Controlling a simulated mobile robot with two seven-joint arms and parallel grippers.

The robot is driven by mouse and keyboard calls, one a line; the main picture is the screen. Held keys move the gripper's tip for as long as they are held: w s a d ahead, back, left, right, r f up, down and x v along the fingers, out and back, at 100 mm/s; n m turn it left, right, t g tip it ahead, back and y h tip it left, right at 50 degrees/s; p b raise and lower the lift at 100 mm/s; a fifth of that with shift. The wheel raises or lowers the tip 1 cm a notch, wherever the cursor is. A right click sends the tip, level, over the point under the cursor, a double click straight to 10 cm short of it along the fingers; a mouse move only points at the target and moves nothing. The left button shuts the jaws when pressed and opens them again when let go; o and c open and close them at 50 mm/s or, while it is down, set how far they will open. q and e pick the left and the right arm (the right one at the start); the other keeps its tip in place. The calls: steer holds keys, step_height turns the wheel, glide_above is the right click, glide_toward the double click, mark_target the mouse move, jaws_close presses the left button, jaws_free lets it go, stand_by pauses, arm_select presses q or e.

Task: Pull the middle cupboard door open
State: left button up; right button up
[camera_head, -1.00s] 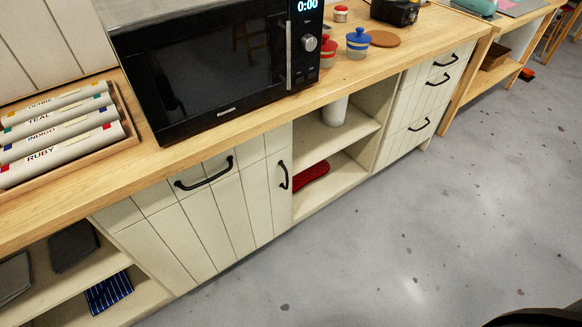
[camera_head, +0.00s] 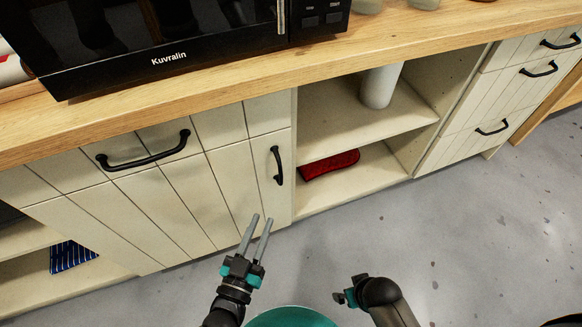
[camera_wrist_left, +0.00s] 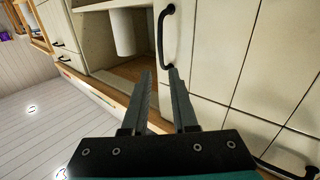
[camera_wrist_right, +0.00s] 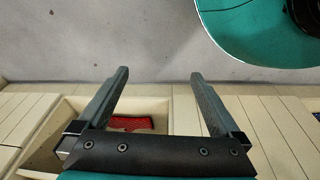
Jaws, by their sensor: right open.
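The pale planked middle cupboard door (camera_head: 190,205) is closed, with a black upright bar handle (camera_head: 277,165) near its right edge. The handle also shows in the left wrist view (camera_wrist_left: 164,38), just beyond the fingertips. My left gripper (camera_head: 262,218) is open and empty, below and a little left of the handle in the head view; it also shows in the left wrist view (camera_wrist_left: 160,70). My right gripper (camera_head: 343,298) is low over the floor, away from the door. In the right wrist view it is open and empty (camera_wrist_right: 159,73).
Right of the door is an open shelf bay with a red folded item (camera_head: 330,164) and a white cylinder (camera_head: 379,87). A drawer handle (camera_head: 145,157) sits above the door. A microwave (camera_head: 170,40) stands on the wooden counter (camera_head: 225,88). The grey floor (camera_head: 430,240) in front is clear.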

mark_target(280, 176)
arm_select(q)
steer(key=b+x, duration=0.3)
steer(key=x, duration=0.9)
steer(key=shift+w+d+f+b, duration=0.1)
steer(key=shift+w+b, duration=0.2)
steer(key=shift+b, duration=0.1)
steer(key=shift+b+x, duration=0.35)
steer(key=shift+x, duration=0.75)
arm_select(e)
steer(key=w+a+r+t, duration=0.1)
steer(key=w+r, duration=0.3)
steer(key=r, duration=0.5)
steer(key=shift+a, duration=0.2)
arm_select(q)
steer(key=shift+c, duration=0.3)
jaws_close()
